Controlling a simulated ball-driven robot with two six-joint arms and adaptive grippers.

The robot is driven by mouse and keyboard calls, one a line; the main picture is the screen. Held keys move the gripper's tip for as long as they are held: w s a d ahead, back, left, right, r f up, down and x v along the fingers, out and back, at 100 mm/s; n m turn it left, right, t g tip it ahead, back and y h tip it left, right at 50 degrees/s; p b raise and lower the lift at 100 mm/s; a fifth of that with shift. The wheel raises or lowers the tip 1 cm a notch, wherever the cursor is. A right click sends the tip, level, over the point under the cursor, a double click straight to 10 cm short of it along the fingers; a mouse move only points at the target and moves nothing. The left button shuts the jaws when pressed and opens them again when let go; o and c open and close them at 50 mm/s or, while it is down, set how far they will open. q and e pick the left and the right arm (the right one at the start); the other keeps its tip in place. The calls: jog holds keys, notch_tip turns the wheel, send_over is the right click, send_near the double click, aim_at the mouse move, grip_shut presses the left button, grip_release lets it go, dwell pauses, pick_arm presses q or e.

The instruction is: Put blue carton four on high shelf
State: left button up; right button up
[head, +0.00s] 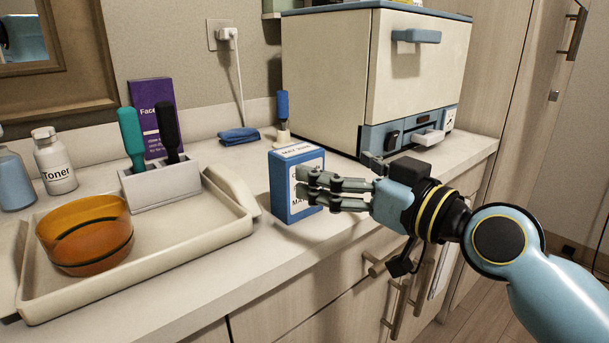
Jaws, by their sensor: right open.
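A blue carton (280,192) with a white label stands upright on the counter, between the beige tray and the big cream cabinet. Its top faces up toward me, and part of its label is hidden by my fingers. My right gripper (303,186) reaches in from the right, with its open fingertips in front of or around the right part of the carton. I cannot tell whether they touch it. My left gripper is not in view. No high shelf is clearly seen; only a small pale edge (272,14) shows at the top.
A beige tray (190,243) holds an amber bowl (88,250) and a white holder (165,188) with teal and black tools. A cream cabinet (325,75) stands behind the carton. The counter's front edge is clear.

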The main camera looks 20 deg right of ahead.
aim_at(307, 159)
jog(key=x, duration=0.9)
jog(key=shift+w+a+f+p, duration=0.1)
jog(key=shift+a+f+p, duration=0.05)
jog(key=shift+a+p, duration=0.2)
jog(key=c, duration=1.6)
